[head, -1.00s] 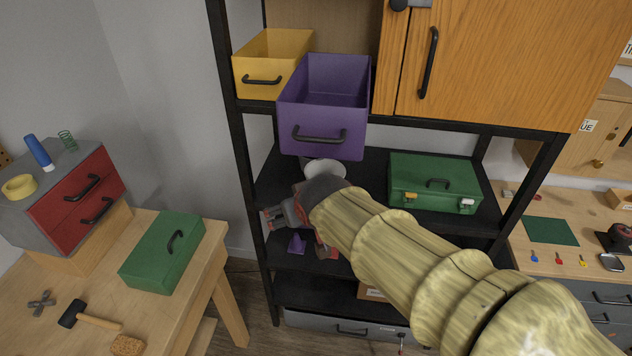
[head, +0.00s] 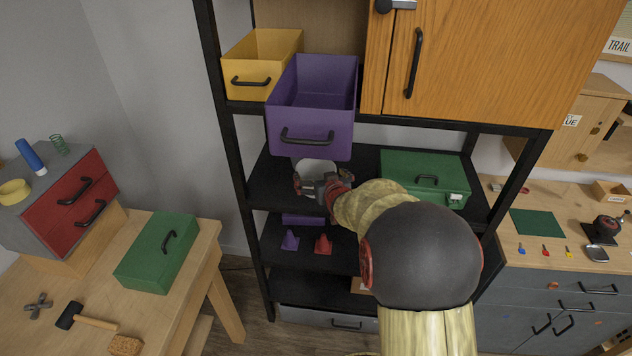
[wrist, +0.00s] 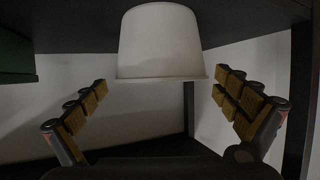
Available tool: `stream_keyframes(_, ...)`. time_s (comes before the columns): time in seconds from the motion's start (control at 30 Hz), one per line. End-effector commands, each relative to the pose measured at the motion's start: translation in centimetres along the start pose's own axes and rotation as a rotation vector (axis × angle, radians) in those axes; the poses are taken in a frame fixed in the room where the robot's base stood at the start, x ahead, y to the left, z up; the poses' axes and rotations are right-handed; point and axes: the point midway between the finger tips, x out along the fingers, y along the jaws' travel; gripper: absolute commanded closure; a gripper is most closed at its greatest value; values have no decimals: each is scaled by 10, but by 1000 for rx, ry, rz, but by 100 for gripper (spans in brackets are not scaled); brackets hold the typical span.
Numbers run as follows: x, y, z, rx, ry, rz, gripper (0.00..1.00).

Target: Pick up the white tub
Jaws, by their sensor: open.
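The white tub (head: 314,167) stands on the black shelf under the purple drawer, partly hidden by the drawer and my gripper. In the wrist view the tub (wrist: 160,42) shows upside down, its rim toward the fingers. My gripper (head: 312,186) is at the tub's front in the head view. In the wrist view my gripper (wrist: 162,82) is open, one finger to each side of the tub, with gaps on both sides. No contact shows, and I cannot tell how deep the fingers reach past it.
The open purple drawer (head: 302,130) hangs out just above the tub. A green case (head: 425,176) sits to the right on the same shelf. A black post (head: 232,150) stands left. Small purple (head: 290,240) and red (head: 323,244) cones are on the shelf below.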

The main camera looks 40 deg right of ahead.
Motion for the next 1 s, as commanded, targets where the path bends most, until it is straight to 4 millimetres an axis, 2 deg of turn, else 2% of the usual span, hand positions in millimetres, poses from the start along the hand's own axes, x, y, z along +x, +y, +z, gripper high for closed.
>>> stream_keyframes(0.2,32,-1,2,0,-2,0,0)
stream_keyframes(0.33,43,-1,2,1,-3,0,0)
stream_keyframes(0.6,45,-1,0,1,-3,1,0)
stream_keyframes(1.0,44,-1,0,0,-2,0,22)
